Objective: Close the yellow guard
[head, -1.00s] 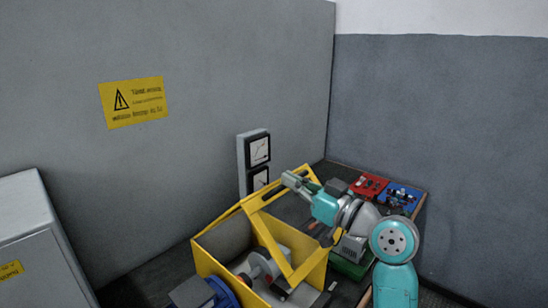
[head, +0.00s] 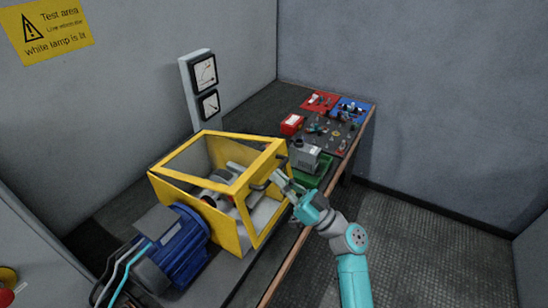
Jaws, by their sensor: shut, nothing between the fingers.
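The yellow guard (head: 262,162) is a framed lid over a yellow box-like housing (head: 228,232). Its frame lies low and nearly flat across the top of the housing. Whether its near edge rests fully on the housing wall I cannot tell. Grey rotating parts (head: 222,178) show through the frame and through the opening at the near side. My gripper (head: 279,182) is shut and empty, beside the right side of the guard, below its top bar. Whether it touches the guard is unclear.
A blue motor (head: 180,245) adjoins the housing at the near left. A gauge post (head: 198,92) stands behind it. A grey device (head: 305,157) on a green base, a red box (head: 291,124) and red and blue trays lie right of the guard. Floor right of the bench (head: 288,262) is clear.

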